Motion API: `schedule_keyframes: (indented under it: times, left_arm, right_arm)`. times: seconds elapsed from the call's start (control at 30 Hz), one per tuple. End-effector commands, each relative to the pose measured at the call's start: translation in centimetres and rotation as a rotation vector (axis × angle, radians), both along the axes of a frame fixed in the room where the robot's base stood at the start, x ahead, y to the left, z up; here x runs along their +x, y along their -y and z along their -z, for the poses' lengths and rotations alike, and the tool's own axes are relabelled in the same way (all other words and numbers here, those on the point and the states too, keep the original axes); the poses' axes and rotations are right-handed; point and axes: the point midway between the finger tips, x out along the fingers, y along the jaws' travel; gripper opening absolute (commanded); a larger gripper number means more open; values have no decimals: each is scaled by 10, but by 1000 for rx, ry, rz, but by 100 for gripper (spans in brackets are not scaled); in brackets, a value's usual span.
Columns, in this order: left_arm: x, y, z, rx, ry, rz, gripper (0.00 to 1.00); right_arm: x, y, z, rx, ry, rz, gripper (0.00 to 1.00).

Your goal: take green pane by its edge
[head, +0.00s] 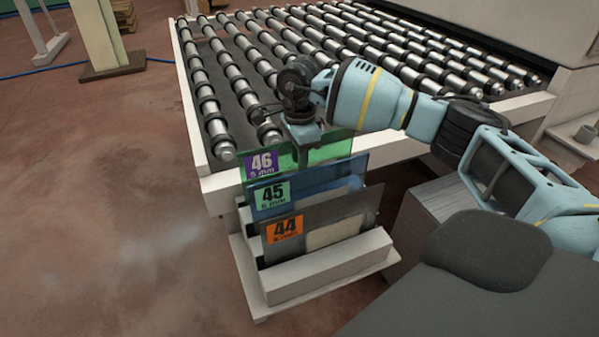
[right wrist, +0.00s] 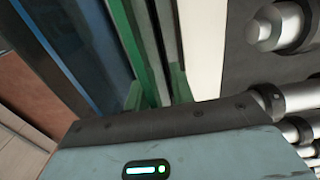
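The green pane (head: 330,150) stands upright at the back of a slotted rack, with a purple label reading 46, 5 mm. My right gripper (head: 303,155) points down at its top edge, near the middle. In the right wrist view the two green fingertips (right wrist: 157,92) stand apart, one on each side of the green pane's edge (right wrist: 143,55). A gap shows beside the pane, so the fingers look open around it. The fingers partly cover the pane in the head view. My left gripper is not in view.
A blue pane (head: 320,185) labelled 45 and a grey pane (head: 340,213) labelled 44 stand in front in the same rack (head: 330,268). A roller conveyor (head: 215,180) with a pale frame lies right behind. Open floor is at left.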

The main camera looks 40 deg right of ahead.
Motion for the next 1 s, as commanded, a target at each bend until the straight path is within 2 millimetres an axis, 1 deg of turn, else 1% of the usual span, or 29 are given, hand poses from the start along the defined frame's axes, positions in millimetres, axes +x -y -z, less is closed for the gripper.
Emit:
schedule_keyframes:
  times: [0.03, 0.17, 0.53, 1.0]
  left_arm:
    - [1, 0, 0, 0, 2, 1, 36]
    - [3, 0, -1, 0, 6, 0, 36]
    - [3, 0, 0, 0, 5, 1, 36]
    - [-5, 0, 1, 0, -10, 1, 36]
  right_arm:
    - [0, 0, 0, 0, 0, 0, 17]
    - [0, 0, 0, 0, 0, 0, 0]
    - [0, 0, -1, 1, 0, 0, 0]
    - [0, 0, -1, 1, 1, -1, 0]
